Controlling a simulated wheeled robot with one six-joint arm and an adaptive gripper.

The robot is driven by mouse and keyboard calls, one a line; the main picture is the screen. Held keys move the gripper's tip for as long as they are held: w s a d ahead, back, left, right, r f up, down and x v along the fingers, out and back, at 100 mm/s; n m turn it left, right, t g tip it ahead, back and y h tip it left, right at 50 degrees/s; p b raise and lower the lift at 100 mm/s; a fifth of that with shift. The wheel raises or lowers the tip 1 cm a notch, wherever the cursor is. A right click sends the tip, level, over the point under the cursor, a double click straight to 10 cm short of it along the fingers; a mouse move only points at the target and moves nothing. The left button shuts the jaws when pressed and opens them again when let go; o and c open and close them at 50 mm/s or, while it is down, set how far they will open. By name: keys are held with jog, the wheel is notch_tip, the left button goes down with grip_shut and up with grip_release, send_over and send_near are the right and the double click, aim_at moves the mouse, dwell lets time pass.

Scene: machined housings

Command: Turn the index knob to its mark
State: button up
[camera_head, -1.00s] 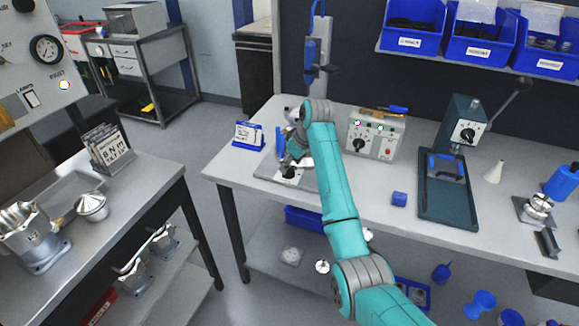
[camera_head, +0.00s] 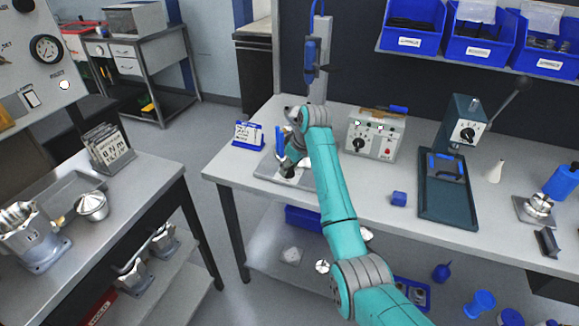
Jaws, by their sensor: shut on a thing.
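My gripper (camera_head: 287,164) is at the end of the teal arm, low over a flat grey plate (camera_head: 263,171) near the left end of the workbench. It points down and is shut on the dark index knob on that plate. The fingers and wrist hide nearly all of the knob, so I cannot read its pointer or its mark.
A control box (camera_head: 375,135) with a dial and a red button stands right of my arm.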

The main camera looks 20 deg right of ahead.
jog(key=n, duration=0.2)
jog(key=n+g+y, duration=0.1)
jog(key=n, duration=0.1)
jog(key=shift+w+d+n+g, duration=0.1)
jog(key=shift+n+g, duration=0.2)
jog(key=shift+n+g+y, duration=0.4)
jog(key=shift+n+g, duration=0.2)
jog(key=shift+n, duration=1.3)
jog(key=o, duration=0.9)
jog(key=shift+c, duration=0.2)
